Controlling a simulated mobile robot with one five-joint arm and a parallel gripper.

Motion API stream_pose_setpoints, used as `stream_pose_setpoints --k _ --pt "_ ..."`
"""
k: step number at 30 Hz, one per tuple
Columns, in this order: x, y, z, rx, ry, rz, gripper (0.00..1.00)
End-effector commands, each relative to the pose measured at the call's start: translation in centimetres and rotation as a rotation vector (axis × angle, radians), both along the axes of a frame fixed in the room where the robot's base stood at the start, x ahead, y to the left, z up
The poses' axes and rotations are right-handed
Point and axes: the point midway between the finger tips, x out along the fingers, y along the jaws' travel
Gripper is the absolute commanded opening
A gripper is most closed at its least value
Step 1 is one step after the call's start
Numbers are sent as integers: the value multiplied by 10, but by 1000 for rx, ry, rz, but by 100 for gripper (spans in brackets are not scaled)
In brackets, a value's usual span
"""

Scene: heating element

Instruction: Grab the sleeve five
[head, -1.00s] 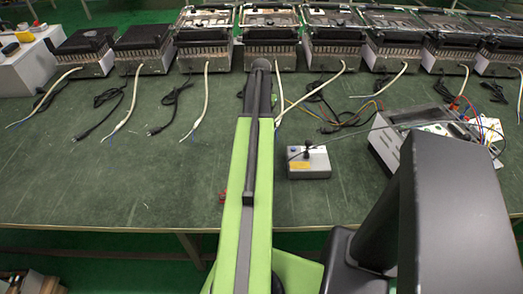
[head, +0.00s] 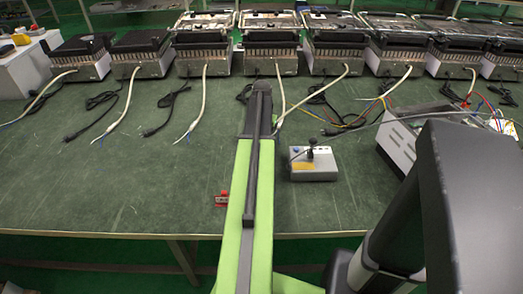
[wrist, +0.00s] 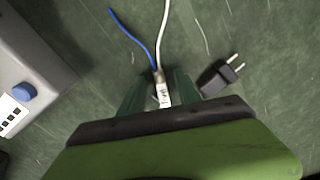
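A white sleeve (wrist: 161,78) with a printed label and a blue wire at its end lies between my fingertips in the wrist view. My gripper (wrist: 159,92) has its two dark green fingers apart, one on each side of the sleeve. Contact with the sleeve is not clear. In the head view, several white sleeves lie on the green table in front of the heaters; one sleeve (head: 318,93) runs down to my arm, its end close to or behind it. My gripper is hard to make out at the far end of my green arm. No number is readable on the label.
A black plug (wrist: 221,75) lies right of the fingers. A grey box with a blue button (wrist: 23,92) is at the left in the wrist view. The head view shows a small grey control box (head: 313,164), a red part (head: 221,199) and a row of heaters (head: 270,60).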

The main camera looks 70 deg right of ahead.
Motion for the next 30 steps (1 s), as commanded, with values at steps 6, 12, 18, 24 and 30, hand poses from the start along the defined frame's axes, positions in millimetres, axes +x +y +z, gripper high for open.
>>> stream_pose_setpoints --k 6,12,18,24,30 --pt "0 0 2 0 0 0 27" --pt "0 0 2 0 0 0 1" --pt "0 0 2 0 0 0 0" --pt "0 0 2 0 0 -1 0" --pt "-1 0 16 0 0 -1 0"
